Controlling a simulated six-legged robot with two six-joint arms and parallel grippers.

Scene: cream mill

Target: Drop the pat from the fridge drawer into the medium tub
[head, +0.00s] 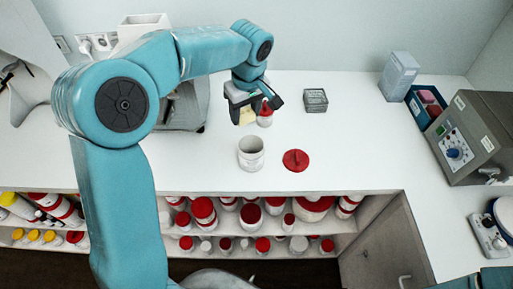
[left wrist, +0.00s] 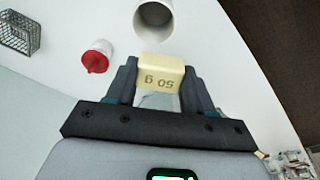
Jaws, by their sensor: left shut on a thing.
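My left gripper (head: 250,108) is shut on a pale yellow pat (head: 246,116), held above the white worktop. In the left wrist view the pat (left wrist: 162,72) sits between both fingers, with "50 g" upside down on its face. An open white tub (head: 251,153), which looks like the medium tub, stands upright just below and in front of the gripper in the head view. It also shows beyond the pat in the left wrist view (left wrist: 155,18), apart from it. Its red lid (head: 295,160) lies on the worktop to the right. My right gripper is not in view.
A small red-topped container (head: 265,115) shows beside the gripper. A wire basket (head: 315,99) stands behind the lid. A white carton (head: 398,75), a blue bin (head: 414,104) and a grey machine (head: 475,135) are at right. Shelves below hold several red-lidded tubs.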

